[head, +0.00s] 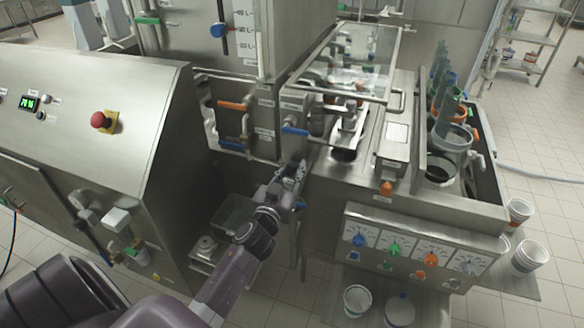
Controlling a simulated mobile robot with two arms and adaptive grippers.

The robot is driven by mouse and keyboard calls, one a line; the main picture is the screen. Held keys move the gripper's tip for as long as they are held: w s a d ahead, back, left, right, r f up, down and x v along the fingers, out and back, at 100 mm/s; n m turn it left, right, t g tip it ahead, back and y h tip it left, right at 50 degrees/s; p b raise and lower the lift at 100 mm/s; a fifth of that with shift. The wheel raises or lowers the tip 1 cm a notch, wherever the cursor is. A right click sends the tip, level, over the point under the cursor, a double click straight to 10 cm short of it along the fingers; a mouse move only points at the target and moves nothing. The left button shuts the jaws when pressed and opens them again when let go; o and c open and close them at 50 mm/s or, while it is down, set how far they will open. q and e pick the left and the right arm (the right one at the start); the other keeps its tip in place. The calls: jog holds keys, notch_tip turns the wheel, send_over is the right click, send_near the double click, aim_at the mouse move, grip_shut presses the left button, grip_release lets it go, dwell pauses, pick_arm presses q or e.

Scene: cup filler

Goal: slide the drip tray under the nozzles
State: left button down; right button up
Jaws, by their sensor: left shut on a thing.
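My left gripper (292,172) is at the left front edge of the filling machine (430,200), beside the pipes and valves. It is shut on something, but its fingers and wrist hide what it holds. I cannot make out the drip tray for sure. A metal channel (349,130) with a dark opening at its near end lies on the machine top, right of the gripper. I cannot clearly tell the nozzles apart from the fittings under the clear guard (355,60). My right gripper is not in view.
A control cabinet (110,110) with a red stop button (101,120) stands at the left. Valves with orange (235,105) and blue (295,131) handles are close to the gripper. White buckets (357,300) stand below the knob panel (412,248).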

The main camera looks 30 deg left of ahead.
pick_arm(q)
jog(key=w+d+b, duration=0.2)
jog(key=d, duration=0.8)
jog(key=shift+w+d+b, duration=0.25)
jog(key=shift+d+b, duration=0.1)
jog(key=shift+b, duration=0.05)
jog(key=c, duration=2.1)
grip_release()
jog(key=shift+d, duration=0.1)
jog(key=o, duration=0.4)
jog(key=shift+d, duration=0.15)
jog(key=shift+r, duration=0.1)
